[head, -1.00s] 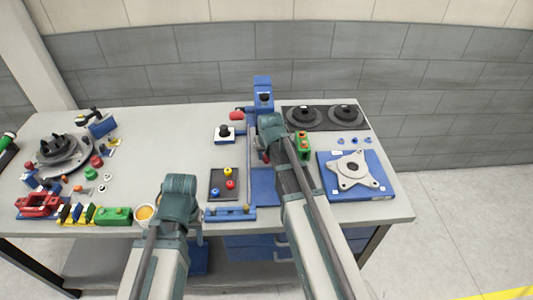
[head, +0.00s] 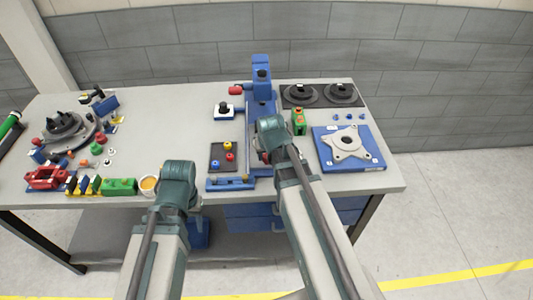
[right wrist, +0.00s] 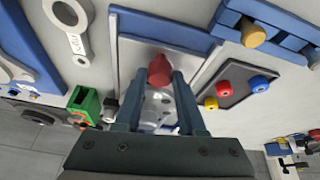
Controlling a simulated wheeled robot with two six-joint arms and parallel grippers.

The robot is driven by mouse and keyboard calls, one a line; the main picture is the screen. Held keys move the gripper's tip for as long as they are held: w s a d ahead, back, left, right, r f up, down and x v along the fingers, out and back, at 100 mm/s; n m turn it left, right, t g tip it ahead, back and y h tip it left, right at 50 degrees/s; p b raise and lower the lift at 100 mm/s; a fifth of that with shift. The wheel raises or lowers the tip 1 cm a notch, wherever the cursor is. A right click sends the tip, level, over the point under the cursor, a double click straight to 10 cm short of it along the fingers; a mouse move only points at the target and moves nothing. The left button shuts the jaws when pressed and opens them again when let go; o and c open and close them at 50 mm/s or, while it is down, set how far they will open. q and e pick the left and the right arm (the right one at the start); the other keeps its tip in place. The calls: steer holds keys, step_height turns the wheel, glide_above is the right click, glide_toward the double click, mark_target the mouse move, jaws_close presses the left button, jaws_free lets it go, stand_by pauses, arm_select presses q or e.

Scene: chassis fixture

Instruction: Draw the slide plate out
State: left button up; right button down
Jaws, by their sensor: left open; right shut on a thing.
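The slide fixture is a long blue bed (head: 261,112) at the middle of the table, with a raised blue block (head: 261,66) at its far end. My right gripper (head: 262,156) is over the near part of the bed and hides much of it. In the right wrist view, my right gripper (right wrist: 158,82) is shut on a red knob (right wrist: 159,68), above the grey slide plate (right wrist: 140,55). The plate lies between blue edges. My left gripper (head: 182,188) is open and empty at the table's front edge, its fingers mostly hidden by my wrist.
A dark tray (head: 215,166) with coloured knobs lies left of the bed. A green block (head: 298,122) stands close on the right, beside a blue plate with a metal bracket (head: 348,143). Dark discs (head: 320,94) are at the back right. The table's middle left is clear.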

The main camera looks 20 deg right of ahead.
steer(key=shift+s+f, duration=0.1)
steer(key=shift+s, duration=0.15)
steer(key=c, duration=0.5)
jaws_free()
steer(key=p+v, duration=1.2)
steer(key=v, duration=0.1)
steer(key=shift+r+p, duration=0.4)
steer(key=shift+s, duration=0.1)
steer(key=s+a+f+n+g+b, duration=0.2)
steer(key=s+a+f+b, duration=0.1)
steer(key=a, duration=0.5)
steer(key=s+a+f+n+g+b, duration=0.2)
steer(key=s+a+f+n+b, duration=0.1)
steer(key=s+a+f, duration=0.2)
steer(key=s+a, duration=0.2)
steer(key=s, duration=0.1)
steer(key=shift+a+g+b, duration=0.3)
steer(key=shift+a+g, duration=0.1)
